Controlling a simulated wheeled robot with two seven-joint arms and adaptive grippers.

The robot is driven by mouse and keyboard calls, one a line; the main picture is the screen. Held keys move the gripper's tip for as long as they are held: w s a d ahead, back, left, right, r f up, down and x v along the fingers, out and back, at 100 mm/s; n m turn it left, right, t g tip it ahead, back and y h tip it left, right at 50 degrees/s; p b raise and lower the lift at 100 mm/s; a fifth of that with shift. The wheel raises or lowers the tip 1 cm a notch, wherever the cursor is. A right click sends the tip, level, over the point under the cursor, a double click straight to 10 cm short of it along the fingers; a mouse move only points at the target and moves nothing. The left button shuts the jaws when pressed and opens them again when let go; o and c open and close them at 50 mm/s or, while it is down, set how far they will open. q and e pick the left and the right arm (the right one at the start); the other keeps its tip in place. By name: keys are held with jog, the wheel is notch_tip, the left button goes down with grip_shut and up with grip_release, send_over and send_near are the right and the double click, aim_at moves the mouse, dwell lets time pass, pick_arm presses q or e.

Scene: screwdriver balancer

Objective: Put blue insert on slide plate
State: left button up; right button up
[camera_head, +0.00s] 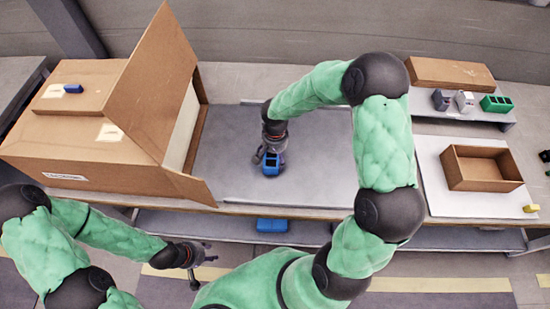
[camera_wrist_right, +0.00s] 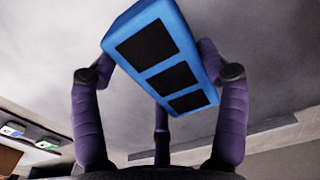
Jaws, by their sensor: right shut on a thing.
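A blue insert (camera_head: 271,169) with dark square pockets is held in my right gripper (camera_head: 272,153), just above or on the grey slide plate (camera_head: 315,165); I cannot tell whether it touches. In the right wrist view the fingers (camera_wrist_right: 152,75) are shut on the insert (camera_wrist_right: 140,38), which is tilted and shows three dark pockets. My left gripper (camera_head: 198,262) is low at the front of the table, with fingers spread and empty, away from the insert.
A large open cardboard box (camera_head: 85,150) stands left of the plate, its flap leaning toward it. Another blue object (camera_head: 272,225) lies on the lower shelf. A brown tray (camera_head: 480,168) stands at right, below a shelf with a green insert (camera_head: 497,103). The plate's right part is clear.

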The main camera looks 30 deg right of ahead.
jog(key=shift+f, duration=0.6)
jog(key=shift+f, duration=0.1)
jog(key=o, duration=0.9)
jog(key=shift+o, duration=0.2)
jog(key=shift+r, duration=0.35)
notch_tip(320, 180, up, 12)
jog(key=p, duration=0.3)
jog(key=shift+f, duration=0.2)
